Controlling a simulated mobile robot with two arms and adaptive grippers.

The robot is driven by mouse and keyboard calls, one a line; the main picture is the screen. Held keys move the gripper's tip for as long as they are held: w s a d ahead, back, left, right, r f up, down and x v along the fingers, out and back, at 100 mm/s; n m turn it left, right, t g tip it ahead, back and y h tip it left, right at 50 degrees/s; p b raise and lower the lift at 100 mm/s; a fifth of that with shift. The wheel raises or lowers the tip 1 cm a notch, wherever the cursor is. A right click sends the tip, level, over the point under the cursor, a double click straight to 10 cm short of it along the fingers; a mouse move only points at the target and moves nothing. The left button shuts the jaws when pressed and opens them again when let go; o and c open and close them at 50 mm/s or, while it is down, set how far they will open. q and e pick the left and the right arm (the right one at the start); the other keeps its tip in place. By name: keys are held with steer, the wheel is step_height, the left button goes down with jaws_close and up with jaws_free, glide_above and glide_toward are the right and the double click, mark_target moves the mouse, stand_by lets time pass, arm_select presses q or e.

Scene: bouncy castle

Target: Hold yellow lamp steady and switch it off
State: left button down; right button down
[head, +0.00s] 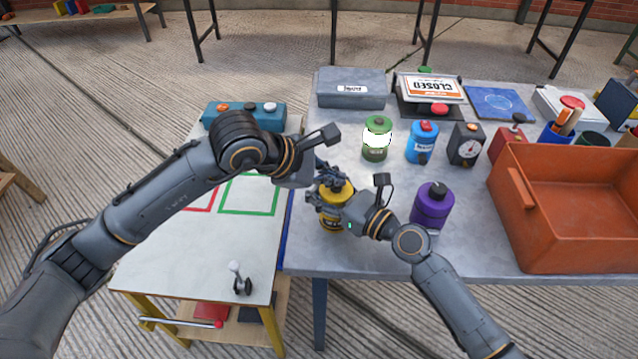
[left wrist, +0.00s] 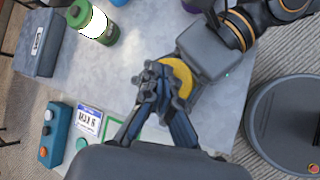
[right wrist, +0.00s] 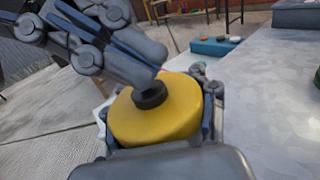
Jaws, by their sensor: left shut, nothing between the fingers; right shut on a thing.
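The yellow lamp (head: 333,226) stands upright near the left edge of the grey table. It has a black knob on top, seen in the right wrist view (right wrist: 150,95). My right gripper (head: 338,205) is shut around the lamp's body from the right. My left gripper (head: 322,180) is shut and empty, its fingertips at the lamp's top, touching or just beside the knob. In the left wrist view its fingers (left wrist: 160,82) cover part of the yellow top (left wrist: 183,72). The grippers hide much of the lamp's side, so I cannot tell whether it glows.
A green lamp (head: 376,153) with a bright white band, a blue canister (head: 421,150) and a purple one (head: 432,212) stand nearby. An orange bin (head: 570,240) fills the table's right. A white-topped table (head: 150,255) adjoins on the left.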

mark_target(333, 188)
arm_select(q)
steer(key=shift+r, duration=0.4)
steer(key=shift+r, duration=3)
arm_select(e)
steer(key=shift+c, duration=1.8)
jaws_free()
steer(key=v, duration=1.2)
